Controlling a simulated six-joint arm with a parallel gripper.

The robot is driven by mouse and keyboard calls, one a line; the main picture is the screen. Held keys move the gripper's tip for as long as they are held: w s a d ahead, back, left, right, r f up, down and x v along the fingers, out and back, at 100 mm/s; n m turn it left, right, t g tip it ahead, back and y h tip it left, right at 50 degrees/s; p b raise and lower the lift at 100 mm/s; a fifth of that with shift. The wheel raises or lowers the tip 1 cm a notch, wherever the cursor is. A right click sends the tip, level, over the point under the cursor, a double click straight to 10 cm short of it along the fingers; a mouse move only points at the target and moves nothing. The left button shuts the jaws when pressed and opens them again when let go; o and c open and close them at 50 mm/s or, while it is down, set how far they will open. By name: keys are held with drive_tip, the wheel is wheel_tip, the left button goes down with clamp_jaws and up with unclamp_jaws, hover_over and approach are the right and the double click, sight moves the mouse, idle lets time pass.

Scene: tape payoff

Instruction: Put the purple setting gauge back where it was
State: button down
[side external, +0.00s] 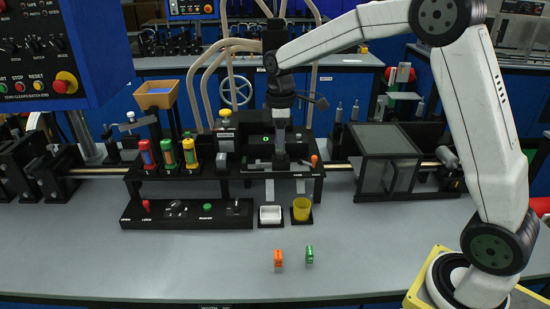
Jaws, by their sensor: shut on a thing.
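My gripper (281,155) points down over the black fixture in the middle of the bench, at the right part of its raised deck. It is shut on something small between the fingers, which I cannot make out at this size. No purple shows clearly anywhere, so I cannot pick out the purple setting gauge. The fingertips are low, close to the deck of the black fixture (225,172), and I cannot tell whether what they hold touches it.
Red, green and yellow-topped cylinders (168,153) stand left of my gripper. A clear-sided box (388,165) stands to the right. The front bench is mostly clear.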

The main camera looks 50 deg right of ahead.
drive_tip(key=shift+s+r, duration=0.2)
drive_tip(key=shift+s, duration=0.25)
drive_tip(key=shift+s+r, duration=0.2)
drive_tip(key=shift+s, duration=0.25)
drive_tip(key=shift+a, duration=0.1)
drive_tip(key=s+a+f, duration=0.5)
drive_tip(key=s+a, duration=0.2)
drive_tip(key=s, duration=0.1)
drive_tip(key=s+a+f, duration=0.6)
drive_tip(key=s+a, duration=0.2)
drive_tip(key=shift+s+a, duration=0.3)
drive_tip(key=shift+s, duration=0.1)
drive_tip(key=shift+w, duration=0.1)
